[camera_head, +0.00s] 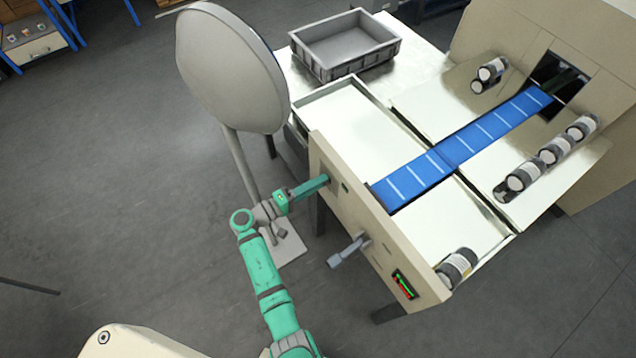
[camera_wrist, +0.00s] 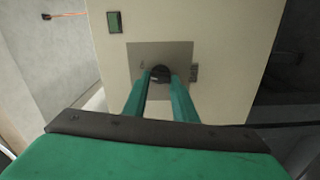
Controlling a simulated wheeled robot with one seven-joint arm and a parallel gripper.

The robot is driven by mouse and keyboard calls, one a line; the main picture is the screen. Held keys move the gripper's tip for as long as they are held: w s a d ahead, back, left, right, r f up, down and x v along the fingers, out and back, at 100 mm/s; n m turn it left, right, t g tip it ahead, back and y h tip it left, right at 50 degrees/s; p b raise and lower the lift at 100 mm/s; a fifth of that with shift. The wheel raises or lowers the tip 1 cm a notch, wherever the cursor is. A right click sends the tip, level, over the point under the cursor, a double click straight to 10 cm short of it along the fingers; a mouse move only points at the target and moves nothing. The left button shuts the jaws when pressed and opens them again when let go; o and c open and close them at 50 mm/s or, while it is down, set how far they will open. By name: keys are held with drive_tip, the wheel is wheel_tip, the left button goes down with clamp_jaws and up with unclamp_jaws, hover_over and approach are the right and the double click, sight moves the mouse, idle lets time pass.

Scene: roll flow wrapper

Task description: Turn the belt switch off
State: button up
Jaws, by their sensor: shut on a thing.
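My gripper (camera_head: 327,180) reaches the beige front panel (camera_head: 375,228) of the machine, at the panel's left part in the head view. In the wrist view, the two green fingers of my gripper (camera_wrist: 160,78) are closed on a small dark knob, the belt switch (camera_wrist: 160,72). The blue belt (camera_head: 455,150) with white stripes runs behind the panel.
A grey crank handle (camera_head: 348,252) sticks out of the panel, right of my gripper. A red and green display (camera_head: 403,284) is farther right. Dark-and-white rolls (camera_head: 553,151) lie beside the belt. A grey crate (camera_head: 345,45) stands behind. A round grey disc on a stand (camera_head: 232,68) rises close to my arm.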

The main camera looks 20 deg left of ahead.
drive_tip(key=shift+w+a+f+n, duration=0.1)
drive_tip(key=shift+a+n, duration=0.05)
drive_tip(key=shift+n, duration=3.65)
drive_tip(key=o, duration=1)
drive_tip(key=shift+f, duration=0.1)
drive_tip(key=shift+o, duration=0.2)
drive_tip(key=v, duration=1.1)
